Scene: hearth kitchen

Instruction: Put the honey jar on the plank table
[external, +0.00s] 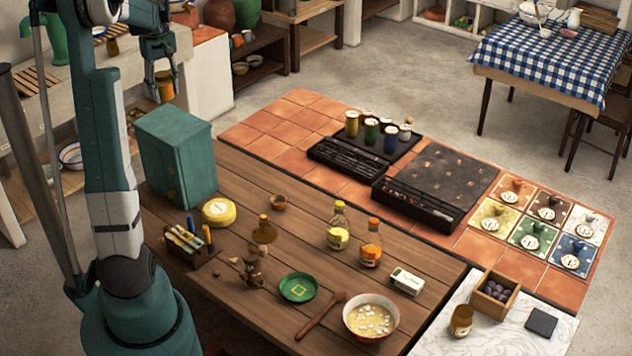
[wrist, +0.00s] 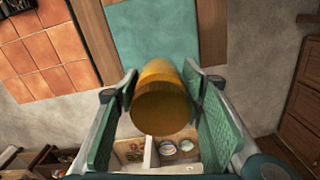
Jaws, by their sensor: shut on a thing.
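The honey jar (external: 166,88) is an amber cylinder held in the air at the upper left of the external view. My gripper (external: 161,80) is shut on it. In the wrist view the jar (wrist: 160,105) sits between the two green finger pads of my gripper (wrist: 160,82), with one round end towards the camera. The plank table (external: 245,180) is the brown wooden table in the middle of the external view. The jar is apart from it, beyond the teal cabinet. A strip of its planks (wrist: 88,30) shows in the wrist view.
The teal cabinet (external: 177,155) stands at the table's back left corner. A yellow round tin (external: 218,212), two bottles (external: 338,228), a green plate (external: 298,287) and a bowl (external: 371,318) stand on the planks. Another amber jar (external: 461,321) stands on the marble top. Bare planks lie behind the bottles.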

